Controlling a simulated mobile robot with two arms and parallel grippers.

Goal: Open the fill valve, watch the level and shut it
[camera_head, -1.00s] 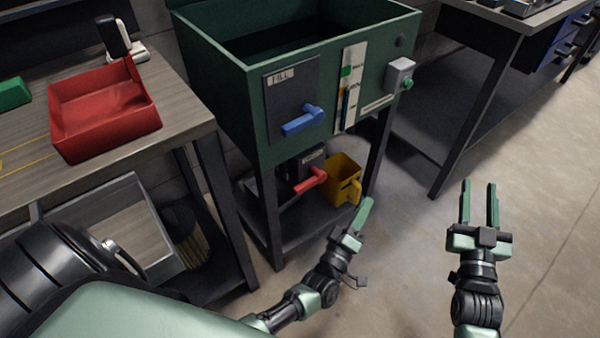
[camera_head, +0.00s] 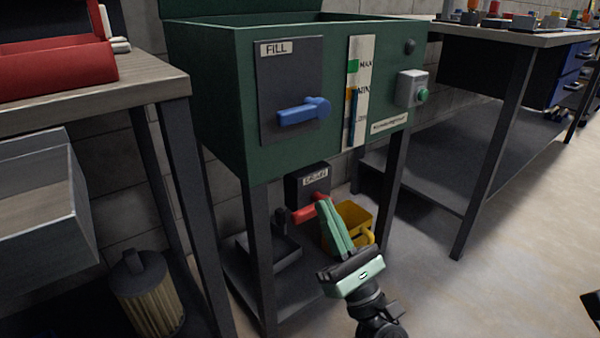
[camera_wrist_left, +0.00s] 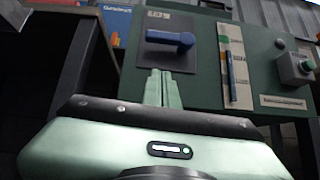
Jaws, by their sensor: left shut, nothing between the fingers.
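The blue fill valve lever (camera_head: 303,112) points left on a dark panel marked FILL (camera_head: 288,70), on the front of the green tank (camera_head: 232,100). The blue lever also shows in the wrist view (camera_wrist_left: 170,38), pointing left. The level gauge (camera_head: 358,90) is a white strip right of the panel with a green mark near its top and a blue column in its lower part. My left gripper (camera_head: 325,204) is shut and empty, below the fill panel, and overlaps the red drain lever in the picture. In the wrist view its fingertips (camera_wrist_left: 158,72) appear below the blue lever.
A red drain lever (camera_head: 305,212) sits on a dark box under the tank. A yellow jug (camera_head: 347,215) stands on the lower shelf. A grey box with a green button (camera_head: 412,90) is right of the gauge.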

